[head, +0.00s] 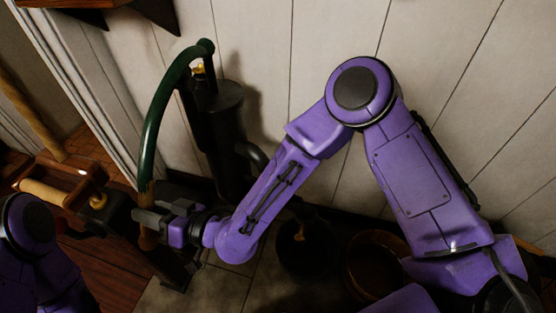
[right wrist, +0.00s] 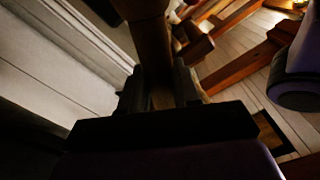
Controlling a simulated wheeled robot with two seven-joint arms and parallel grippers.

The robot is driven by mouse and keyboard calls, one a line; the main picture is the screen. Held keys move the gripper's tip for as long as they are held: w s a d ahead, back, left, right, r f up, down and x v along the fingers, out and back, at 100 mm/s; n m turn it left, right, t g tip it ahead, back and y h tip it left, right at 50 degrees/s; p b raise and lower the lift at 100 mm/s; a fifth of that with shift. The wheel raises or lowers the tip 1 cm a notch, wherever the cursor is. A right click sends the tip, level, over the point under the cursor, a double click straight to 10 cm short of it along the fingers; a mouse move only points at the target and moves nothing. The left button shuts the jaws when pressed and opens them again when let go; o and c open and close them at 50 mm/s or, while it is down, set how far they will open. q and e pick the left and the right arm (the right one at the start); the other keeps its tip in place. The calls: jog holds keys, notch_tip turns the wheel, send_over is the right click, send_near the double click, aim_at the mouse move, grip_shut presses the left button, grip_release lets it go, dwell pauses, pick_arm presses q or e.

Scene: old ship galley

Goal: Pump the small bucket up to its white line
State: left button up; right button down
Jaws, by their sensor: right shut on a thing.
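The pump (head: 228,125) is a dark upright body against the plank wall, with a curved spout on its right side. Its long green handle (head: 155,120) arcs over to the left and down to a brown wooden grip (head: 147,241). My right gripper (head: 148,221) is shut on that grip, which also shows between the fingers (right wrist: 158,92) in the right wrist view as a wooden shaft (right wrist: 150,45). A dark bucket (head: 304,262) stands on the floor right of the pump, partly behind my right forearm. I cannot make out a white line or the water level. My left gripper is out of view.
A wider brown tub (head: 372,262) stands right of the dark bucket, partly behind my right arm. A wooden frame with a pale roller (head: 45,193) is at the left. The plank wall (head: 300,60) closes off the back. Some tiled floor (head: 215,290) in front is bare.

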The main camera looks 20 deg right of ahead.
jog(key=shift+r, duration=0.2)
dwell(0.3)
jog(key=s+a+r+m+p, duration=0.2)
jog(key=r+m+p, duration=0.2)
jog(key=r+p, duration=0.4)
jog(key=s+a+r+m+p, duration=0.15)
jog(key=r+m+p, duration=0.25)
jog(key=r+p, duration=0.45)
jog(key=w+d+f+n+b, duration=0.1)
jog(key=f+n+b, duration=0.1)
jog(key=f+b, duration=0.3)
jog(key=w+d+f+n+b, duration=0.1)
jog(key=f+n+b, duration=0.2)
jog(key=f+b, duration=0.3)
jog(key=w+d+f+n+b, duration=0.1)
jog(key=f+n+b, duration=0.1)
jog(key=f+b, duration=0.4)
jog(key=shift+w+d+n+b, duration=0.2)
jog(key=shift+n+b, duration=0.2)
jog(key=shift+b, duration=0.25)
jog(key=shift+r, duration=0.2)
